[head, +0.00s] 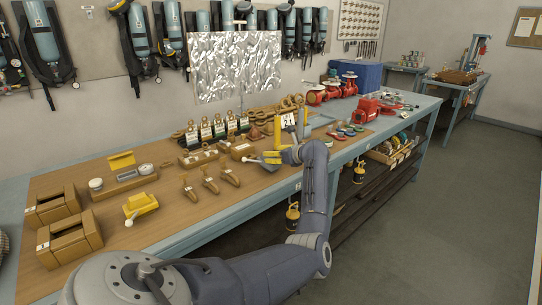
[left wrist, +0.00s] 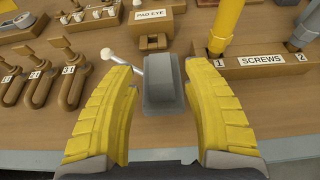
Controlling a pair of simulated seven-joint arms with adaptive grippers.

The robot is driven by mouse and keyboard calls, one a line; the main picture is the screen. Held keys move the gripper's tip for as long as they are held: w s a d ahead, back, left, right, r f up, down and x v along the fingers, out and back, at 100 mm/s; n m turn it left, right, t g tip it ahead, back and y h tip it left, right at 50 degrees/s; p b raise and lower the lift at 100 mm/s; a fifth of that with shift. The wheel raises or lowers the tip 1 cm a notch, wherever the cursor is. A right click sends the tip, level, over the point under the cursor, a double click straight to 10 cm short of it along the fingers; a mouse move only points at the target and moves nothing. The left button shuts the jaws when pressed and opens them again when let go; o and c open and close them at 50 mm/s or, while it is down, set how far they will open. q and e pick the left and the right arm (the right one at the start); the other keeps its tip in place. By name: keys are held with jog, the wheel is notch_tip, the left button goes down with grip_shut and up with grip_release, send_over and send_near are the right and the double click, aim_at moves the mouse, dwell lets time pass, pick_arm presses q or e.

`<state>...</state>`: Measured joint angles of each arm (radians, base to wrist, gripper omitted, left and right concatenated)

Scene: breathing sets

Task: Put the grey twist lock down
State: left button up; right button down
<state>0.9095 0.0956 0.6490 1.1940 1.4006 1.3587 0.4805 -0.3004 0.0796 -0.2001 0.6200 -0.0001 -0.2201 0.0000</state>
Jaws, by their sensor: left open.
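The grey twist lock (left wrist: 163,86) is a grey block with a thin lever ending in a white ball (left wrist: 106,54). In the left wrist view it is between the two yellow fingers of my left gripper (left wrist: 161,72), with its lever pointing left past the left finger. The fingers are spread, with a gap on each side of the block. It appears to rest on the wooden bench top near the front edge. In the head view my left gripper (head: 276,156) is low over the bench, and the grey twist lock (head: 268,166) shows partly beside the fingers. My right gripper is out of view.
A block labelled PAD EYE (left wrist: 150,16) is behind. Several bronze clamps (left wrist: 40,78) lie to the left. The bench's front edge (left wrist: 290,148) is near; bare wood (head: 165,228) lies further left.

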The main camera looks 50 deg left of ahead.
pick_arm(q)
jog(key=v, duration=0.9)
jog(key=w+d+f+m+t, duration=0.3)
jog(key=d+f+m+t, duration=0.4)
jog(key=f+m, duration=0.6)
jog(key=w+d+f+m+t, duration=0.3)
jog(key=d+f+m+t, duration=0.45)
jog(key=f+m, duration=0.55)
jog(key=s+d+f+m+h, duration=0.5)
jog(key=f+m, duration=0.3)
jog(key=f, duration=0.3)
jog(key=s+d+f+m+h, duration=0.4)
jog(key=d+f+m, duration=0.4)
jog(key=f, duration=0.4)
jog(key=s+d+f+m+g+h, duration=0.2)
jog(key=s+d+f+m+g, duration=0.15)
jog(key=s+f, duration=0.85)
jog(key=s+d+f+m+g+h, duration=0.25)
jog(key=s+d+f+m, duration=0.25)
jog(key=s+f, duration=0.7)
jog(key=s+f+m+g, duration=0.3)
jog(key=s, duration=1.4)
jog(key=s+d+f+m+g, duration=0.1)
jog(key=s+f+m+g, duration=0.3)
jog(key=s, duration=1.4)
jog(key=shift+s, duration=0.2)
